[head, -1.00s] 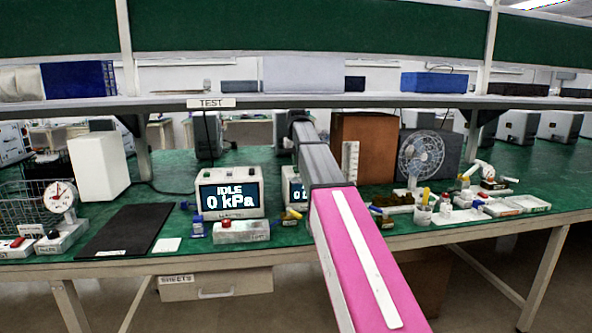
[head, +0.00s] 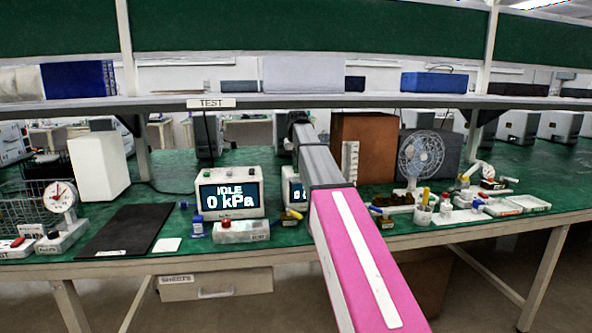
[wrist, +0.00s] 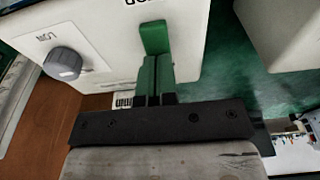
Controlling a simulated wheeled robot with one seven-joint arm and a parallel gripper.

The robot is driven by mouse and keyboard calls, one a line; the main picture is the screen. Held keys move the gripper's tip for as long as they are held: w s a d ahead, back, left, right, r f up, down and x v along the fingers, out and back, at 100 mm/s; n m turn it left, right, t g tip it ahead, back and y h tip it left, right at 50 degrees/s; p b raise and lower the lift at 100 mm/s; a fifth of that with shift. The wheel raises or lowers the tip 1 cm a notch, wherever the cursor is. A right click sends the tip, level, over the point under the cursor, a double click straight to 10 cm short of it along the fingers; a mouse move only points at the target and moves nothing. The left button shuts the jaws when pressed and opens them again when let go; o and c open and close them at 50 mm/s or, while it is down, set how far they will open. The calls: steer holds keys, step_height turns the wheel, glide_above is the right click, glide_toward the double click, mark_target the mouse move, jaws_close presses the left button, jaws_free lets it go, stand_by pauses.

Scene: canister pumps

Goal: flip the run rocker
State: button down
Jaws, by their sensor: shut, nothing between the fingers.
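My gripper (wrist: 157,75) shows in the wrist view with its two narrow fingers together and nothing between them. Its fingertips are at a bright green block (wrist: 154,38) in front of a white housing (wrist: 105,50). I cannot tell for certain whether this block is the run rocker or part of the fingertips, nor whether they touch. A grey knob (wrist: 63,63) sits on the housing's left face. In the head view my arm hides the gripper and most of a second display unit (head: 292,188). The display unit beside it (head: 230,193) reads IDLE, 0 kPa.
A grey box with a red button (head: 243,232) stands in front of the display unit. A black mat (head: 125,230) lies to its left. A brown box (head: 362,145), a fan (head: 421,155) and several small containers stand right of my arm. A shelf (head: 350,101) spans above.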

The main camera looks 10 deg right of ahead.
steer(key=shift+r, duration=3.3)
